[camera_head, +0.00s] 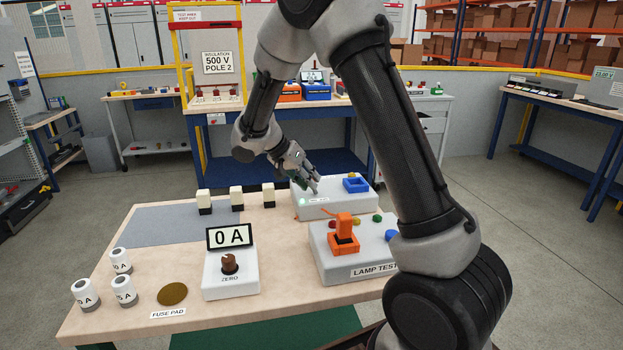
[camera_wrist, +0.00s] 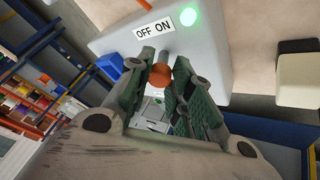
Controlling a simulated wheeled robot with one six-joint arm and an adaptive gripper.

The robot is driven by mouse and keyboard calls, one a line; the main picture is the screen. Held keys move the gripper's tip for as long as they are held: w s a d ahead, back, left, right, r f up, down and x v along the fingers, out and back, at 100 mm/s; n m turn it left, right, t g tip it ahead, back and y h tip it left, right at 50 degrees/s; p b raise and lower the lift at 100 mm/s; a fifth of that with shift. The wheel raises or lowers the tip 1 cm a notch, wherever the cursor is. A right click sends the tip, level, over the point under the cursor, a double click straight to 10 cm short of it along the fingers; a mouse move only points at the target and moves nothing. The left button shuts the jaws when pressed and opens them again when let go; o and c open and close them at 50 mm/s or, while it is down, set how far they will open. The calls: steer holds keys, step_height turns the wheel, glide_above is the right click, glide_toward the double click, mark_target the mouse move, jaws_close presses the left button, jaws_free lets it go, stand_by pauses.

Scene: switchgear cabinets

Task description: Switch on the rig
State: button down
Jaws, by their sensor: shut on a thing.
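The pale grey box with the switch (camera_head: 340,207) stands at the back right of the bench. In the wrist view its "OFF ON" label (camera_wrist: 153,29) is beside a toggle lever (camera_wrist: 160,76) with a metal stem and round orange tip. A green lamp (camera_wrist: 189,16) glows beside the label; it also glows in the head view (camera_head: 303,202). My gripper (camera_wrist: 163,68) is shut on the lever, a finger on either side of its tip. In the head view my gripper (camera_head: 313,184) is over this box and hides the lever. I cannot tell which way the lever leans.
A blue part (camera_head: 356,185) sits on the same box. The lamp test box (camera_head: 360,256) with an orange switch stands in front. A "0 A" meter box (camera_head: 230,273), white fuses (camera_head: 123,291), a brass pad (camera_head: 172,293) and several black-and-cream blocks (camera_head: 237,198) are further left.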

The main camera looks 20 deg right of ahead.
steer(key=shift+w+a+h, duration=0.1)
steer(key=shift+a+h, duration=0.1)
steer(key=shift+h, duration=0.2)
steer(key=shift+f, duration=0.1)
steer(key=c, duration=1.3)
jaws_free()
steer(key=shift+o, duration=0.2)
steer(key=v, duration=1.2)
steer(key=shift+w, duration=0.1)
